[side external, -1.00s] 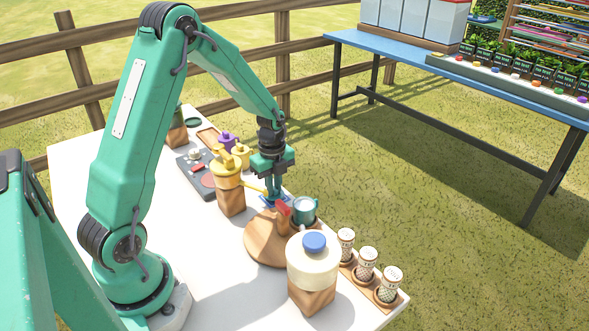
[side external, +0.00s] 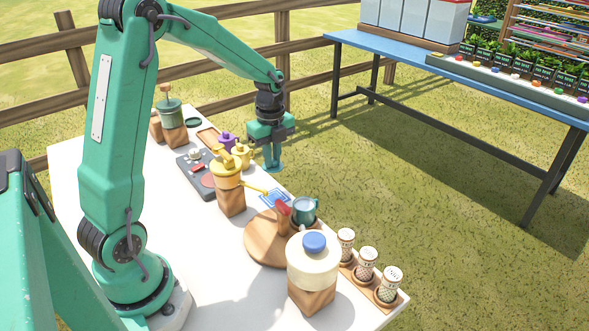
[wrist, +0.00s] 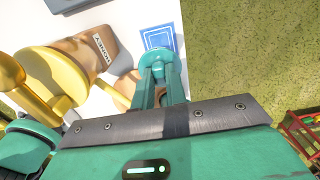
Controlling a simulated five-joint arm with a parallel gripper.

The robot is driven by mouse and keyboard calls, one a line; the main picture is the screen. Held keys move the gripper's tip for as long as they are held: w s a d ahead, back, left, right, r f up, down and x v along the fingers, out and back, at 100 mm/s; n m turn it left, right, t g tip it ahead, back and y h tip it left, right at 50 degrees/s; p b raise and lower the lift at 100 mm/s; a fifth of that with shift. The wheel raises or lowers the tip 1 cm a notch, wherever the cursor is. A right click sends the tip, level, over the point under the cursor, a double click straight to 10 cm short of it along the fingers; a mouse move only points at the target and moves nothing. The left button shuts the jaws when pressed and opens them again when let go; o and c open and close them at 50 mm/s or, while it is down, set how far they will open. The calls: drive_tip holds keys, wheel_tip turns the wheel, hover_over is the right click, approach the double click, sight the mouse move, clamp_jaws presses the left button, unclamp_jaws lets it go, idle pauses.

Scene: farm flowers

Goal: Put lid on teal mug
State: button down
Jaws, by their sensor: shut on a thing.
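My gripper (side external: 272,160) is shut on a teal lid (side external: 272,168), holding it raised near the far edge of the white table. In the wrist view the round lid (wrist: 155,60) shows at the fingertips, beside a blue square marking (wrist: 158,37). The teal mug (side external: 304,210) stands at the right of the table, behind a round wooden board. It is to the right of and lower than my gripper. Its inside is hard to make out.
A yellow pot (side external: 226,170) on a wooden block stands left of the mug. A cream jar with a blue knob (side external: 313,265) stands in front of the mug. Several patterned shakers (side external: 366,264) stand to the right. A red-tipped item (side external: 283,209) rises close to the mug.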

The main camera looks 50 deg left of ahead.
idle(0.4)
drive_tip(key=d+r, duration=0.2)
drive_tip(key=d, duration=0.5)
drive_tip(key=d+r, duration=0.3)
drive_tip(key=d, duration=0.3)
drive_tip(key=shift+s+d+n, duration=0.15)
drive_tip(key=shift+d+n, duration=0.15)
drive_tip(key=shift+d, duration=0.05)
drive_tip(key=shift+f, duration=0.3)
drive_tip(key=shift+f, duration=2.9)
drive_tip(key=shift+f, duration=0.2)
drive_tip(key=c, duration=0.9)
unclamp_jaws()
drive_tip(key=shift+o, duration=0.2)
